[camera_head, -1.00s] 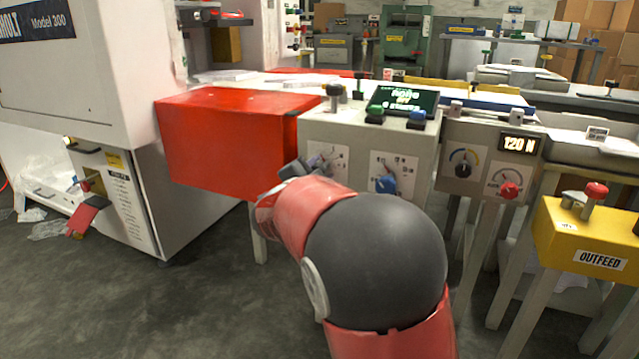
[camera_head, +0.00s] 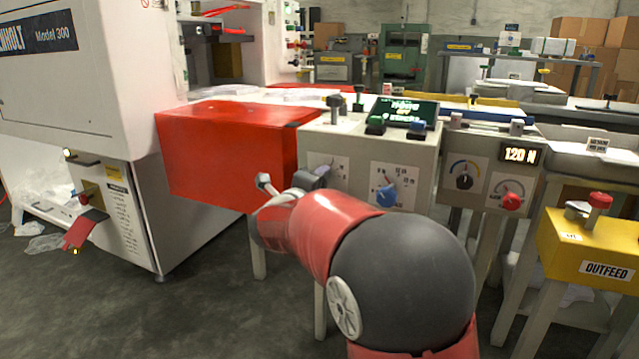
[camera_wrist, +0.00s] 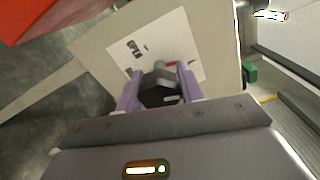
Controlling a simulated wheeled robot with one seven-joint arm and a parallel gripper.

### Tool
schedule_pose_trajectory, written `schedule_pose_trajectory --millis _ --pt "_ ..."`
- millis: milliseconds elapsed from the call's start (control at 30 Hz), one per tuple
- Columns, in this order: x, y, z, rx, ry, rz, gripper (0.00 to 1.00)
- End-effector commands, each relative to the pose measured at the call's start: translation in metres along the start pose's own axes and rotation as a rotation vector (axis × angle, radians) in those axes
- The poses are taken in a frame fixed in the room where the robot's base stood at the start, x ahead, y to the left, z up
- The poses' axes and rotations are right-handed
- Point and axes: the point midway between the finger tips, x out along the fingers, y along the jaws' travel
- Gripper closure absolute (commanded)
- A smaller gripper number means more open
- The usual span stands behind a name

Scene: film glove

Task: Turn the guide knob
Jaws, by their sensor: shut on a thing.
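The dark knob (camera_wrist: 160,95), which I take to be the guide knob, sits on a white label plate (camera_wrist: 172,48) on the grey panel. The plate's print is too small to read. My gripper (camera_wrist: 158,84) is at this knob, its two purple fingers closed on either side of it. In the head view, my gripper (camera_head: 308,180) is at the left label of the grey control box (camera_head: 352,160), and it and my red wrist hide the knob there.
A blue knob (camera_head: 386,195) is just right of my gripper. A red box (camera_head: 225,155) stands close on the left. Further right are a black dial (camera_head: 464,182), a red knob (camera_head: 512,201) and a yellow outfeed box (camera_head: 590,245). Grey floor lies open in front.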

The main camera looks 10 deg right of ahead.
Motion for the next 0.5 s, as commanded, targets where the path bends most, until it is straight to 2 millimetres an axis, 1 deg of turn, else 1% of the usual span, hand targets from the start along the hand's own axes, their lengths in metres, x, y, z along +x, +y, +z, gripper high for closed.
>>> schedule_pose_trajectory --millis 200,500 --pt "-0.0001 0.0011 -0.0003 0.090 0.000 0.001 0.85" --pt "-0.0001 0.0012 -0.0004 0.136 0.001 0.001 0.85"
